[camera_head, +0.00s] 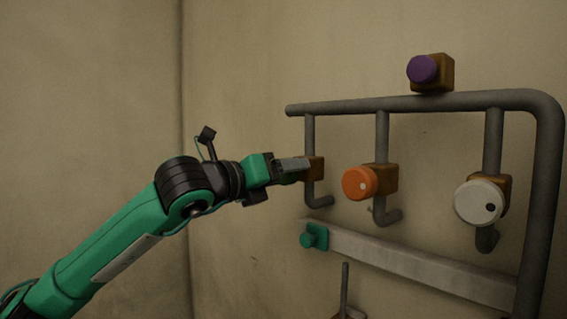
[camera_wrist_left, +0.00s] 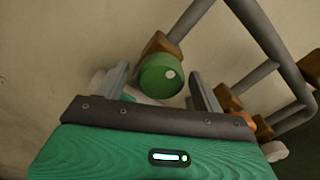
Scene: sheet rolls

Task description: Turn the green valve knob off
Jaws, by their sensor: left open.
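The green valve knob (camera_wrist_left: 161,75) is round with a pale dot towards its right side. In the left wrist view it sits between the two fingers of my left gripper (camera_wrist_left: 159,72), with a gap visible on each side. The fingers are apart; I cannot tell whether either touches the knob. In the head view my left gripper (camera_head: 294,165) reaches the brown valve block (camera_head: 317,168) on the leftmost pipe, and mostly hides the green knob there. My right gripper is not in view.
To the right are an orange knob (camera_head: 360,183) and a white knob (camera_head: 480,203) on pipes. A purple knob (camera_head: 423,69) sits on top. Below, a teal fitting (camera_head: 314,237) is on a grey rail (camera_head: 410,260). The space left of the pipes is clear apart from my arm.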

